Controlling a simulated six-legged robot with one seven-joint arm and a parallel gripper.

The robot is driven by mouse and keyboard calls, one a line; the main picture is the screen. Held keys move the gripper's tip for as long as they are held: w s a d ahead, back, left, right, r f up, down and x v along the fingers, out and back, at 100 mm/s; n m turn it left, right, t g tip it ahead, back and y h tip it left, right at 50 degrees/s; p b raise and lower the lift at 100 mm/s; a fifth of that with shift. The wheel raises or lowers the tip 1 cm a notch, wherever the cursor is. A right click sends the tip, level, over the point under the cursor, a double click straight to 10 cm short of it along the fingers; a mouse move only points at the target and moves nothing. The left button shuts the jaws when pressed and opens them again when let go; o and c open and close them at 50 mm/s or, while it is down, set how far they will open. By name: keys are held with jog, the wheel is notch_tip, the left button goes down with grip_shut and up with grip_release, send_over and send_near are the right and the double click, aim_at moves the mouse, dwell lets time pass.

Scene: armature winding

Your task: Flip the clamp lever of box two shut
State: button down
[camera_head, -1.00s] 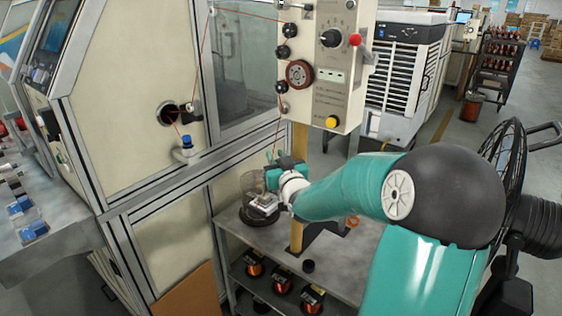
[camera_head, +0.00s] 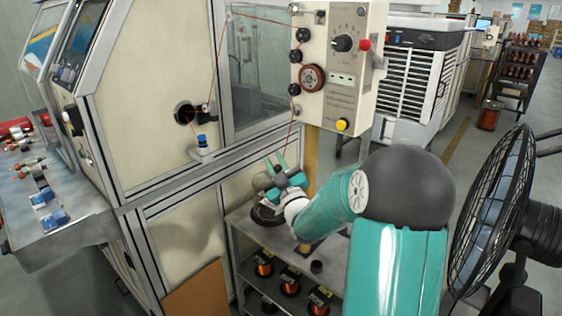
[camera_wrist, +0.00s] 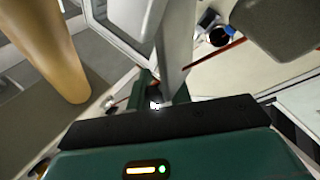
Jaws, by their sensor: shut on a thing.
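A cream control box (camera_head: 340,60) with dials, black guide rollers and a red knob (camera_head: 365,45) hangs on a yellow post (camera_head: 311,150). I see no label marking it as box two, and I cannot make out its clamp lever. My gripper (camera_head: 278,168) is below and left of this box, above the small bench. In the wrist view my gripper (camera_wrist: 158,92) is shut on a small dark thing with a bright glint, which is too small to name. A thin red wire (camera_head: 293,137) runs from the box down toward my gripper; whether it touches the jaws is unclear.
A dark round base (camera_head: 266,215) stands on the grey bench (camera_head: 250,232) under my gripper. Several copper spools (camera_head: 290,281) sit on the lower shelf. The cream machine wall (camera_head: 150,100) is to the left, and a black fan (camera_head: 490,200) is at the right.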

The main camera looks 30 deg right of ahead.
jog(key=shift+s+a+f+n+t+y, duration=0.15)
jog(key=shift+a+n+t+y, duration=0.2)
jog(key=shift+n, duration=0.4)
jog(key=shift+s+a+f+n+t+y, duration=0.1)
jog(key=shift+a+f+n+y, duration=0.1)
jog(key=shift+n+y, duration=0.4)
jog(key=shift+s+a+f+n+t+y, duration=0.15)
jog(key=shift+a+n+y, duration=0.1)
jog(key=shift+n, duration=0.6)
jog(key=c, duration=1.6)
grip_release()
jog(key=shift+w+d+f, duration=0.1)
jog(key=shift+w, duration=0.05)
jog(key=shift+o, duration=0.2)
jog(key=v, duration=1.4)
